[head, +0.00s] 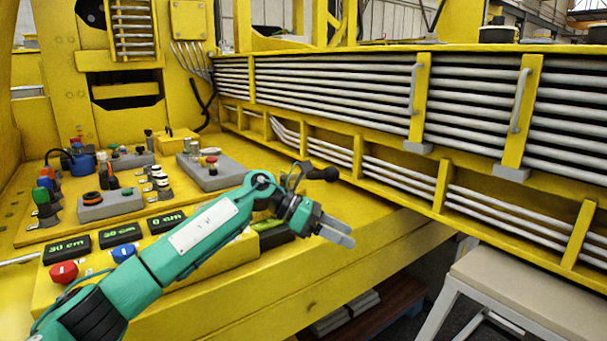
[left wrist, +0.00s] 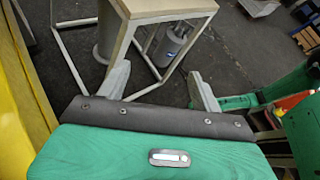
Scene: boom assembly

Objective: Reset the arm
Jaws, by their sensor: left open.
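My left arm (head: 205,230) is green and reaches from the lower left across the yellow control console. My left gripper (head: 338,233) is past the console's right part, over the yellow ledge. In the left wrist view its two grey fingers (left wrist: 159,82) stand wide apart with nothing between them. In that view the fingers point toward the floor and a table. My right gripper does not show in either view. A green arm part, which seems to be mine, shows at the right of the left wrist view.
The yellow console (head: 125,225) holds several knobs, switches and dark displays (head: 67,249). A dark lever knob (head: 324,174) stands just behind the gripper. A yellow frame with grey pipes (head: 330,90) runs behind. A beige-topped table (head: 535,285) stands at right, also in the left wrist view (left wrist: 168,8).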

